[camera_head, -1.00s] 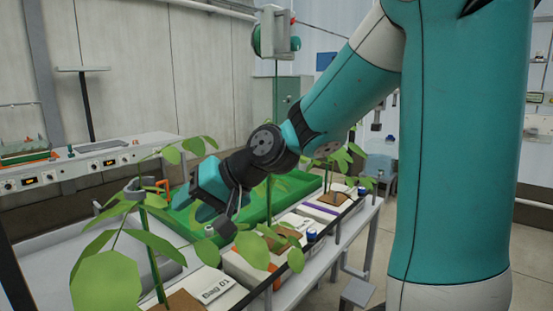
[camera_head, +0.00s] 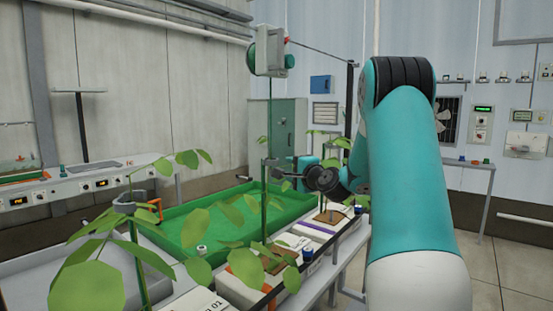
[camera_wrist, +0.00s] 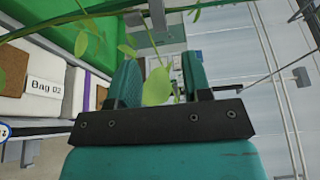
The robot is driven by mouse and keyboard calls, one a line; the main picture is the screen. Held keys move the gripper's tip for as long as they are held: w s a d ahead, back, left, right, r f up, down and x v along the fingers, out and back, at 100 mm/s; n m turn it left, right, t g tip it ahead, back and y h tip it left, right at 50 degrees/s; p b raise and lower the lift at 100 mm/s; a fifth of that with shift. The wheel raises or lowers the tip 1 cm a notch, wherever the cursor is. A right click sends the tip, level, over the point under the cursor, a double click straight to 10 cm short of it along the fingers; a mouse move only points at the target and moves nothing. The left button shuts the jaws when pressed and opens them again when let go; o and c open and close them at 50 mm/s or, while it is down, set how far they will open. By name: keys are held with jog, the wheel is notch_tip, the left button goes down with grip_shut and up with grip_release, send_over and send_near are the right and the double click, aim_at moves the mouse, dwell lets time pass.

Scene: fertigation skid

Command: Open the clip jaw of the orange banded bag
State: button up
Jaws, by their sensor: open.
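The orange banded bag (camera_head: 234,289) is a white bag in the row on the bench in the head view. Its orange band is partly hidden by leaves. A tall green stem (camera_head: 267,210) rises by this bag. A small grey part shows on the stem, but I cannot tell whether it is the clip jaw. My gripper (camera_head: 294,166) is just right of the stem, above the bags. In the wrist view, my gripper (camera_wrist: 158,72) is open, with leaves showing between and beyond its teal fingers and nothing gripped. A bag labelled Bag 02 (camera_wrist: 60,75) lies at left.
A purple banded bag (camera_head: 316,231) lies farther along the row. A green tray (camera_head: 185,225) stands behind the bags. A near plant (camera_head: 85,285) with broad leaves fills the lower left. A reel (camera_head: 269,50) hangs above. The floor at right is clear.

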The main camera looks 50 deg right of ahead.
aim_at(277, 163)
jog(key=p+x, duration=0.2)
jog(key=x, duration=0.7)
jog(key=shift+w+p, duration=0.35)
grip_shut()
